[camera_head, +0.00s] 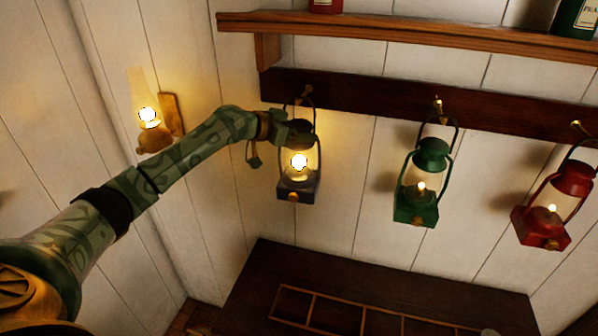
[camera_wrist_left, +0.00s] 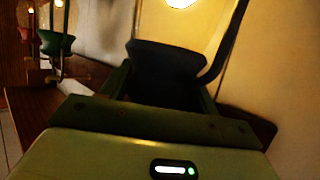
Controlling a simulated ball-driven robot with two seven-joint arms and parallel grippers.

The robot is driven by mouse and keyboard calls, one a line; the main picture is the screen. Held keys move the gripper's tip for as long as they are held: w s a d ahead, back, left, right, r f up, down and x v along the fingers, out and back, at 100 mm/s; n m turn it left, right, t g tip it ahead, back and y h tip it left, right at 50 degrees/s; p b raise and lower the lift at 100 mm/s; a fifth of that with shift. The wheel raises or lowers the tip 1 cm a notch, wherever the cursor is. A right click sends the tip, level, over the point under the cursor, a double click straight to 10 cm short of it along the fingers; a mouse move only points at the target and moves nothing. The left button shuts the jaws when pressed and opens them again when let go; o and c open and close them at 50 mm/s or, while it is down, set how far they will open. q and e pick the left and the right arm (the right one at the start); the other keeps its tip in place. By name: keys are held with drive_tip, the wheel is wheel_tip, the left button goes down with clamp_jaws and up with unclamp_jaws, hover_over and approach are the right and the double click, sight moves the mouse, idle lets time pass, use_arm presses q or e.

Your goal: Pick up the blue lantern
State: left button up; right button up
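The blue lantern (camera_head: 298,185) is lit and hangs below a hook on the dark wall rail. Its dark top (camera_wrist_left: 165,65) and a side of its handle show close up in the left wrist view. My left gripper (camera_head: 290,130) is at the lantern's upper part, reaching in from the left. In the left wrist view, its green fingers lie on either side of the dark top. I cannot tell whether they press on it. The gripper hides part of the lantern's top in the head view. My right gripper is not in view.
A green lantern (camera_head: 422,185) and a red lantern (camera_head: 553,205) hang from the same rail (camera_head: 375,98) to the right. A shelf (camera_head: 400,32) runs above. A lit wall lamp (camera_head: 148,115) is on the left. A dark table (camera_head: 262,275) with a divided tray stands below.

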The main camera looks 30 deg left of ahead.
use_arm(q)
clamp_jaws()
drive_tip(key=shift+w+r, duration=0.1)
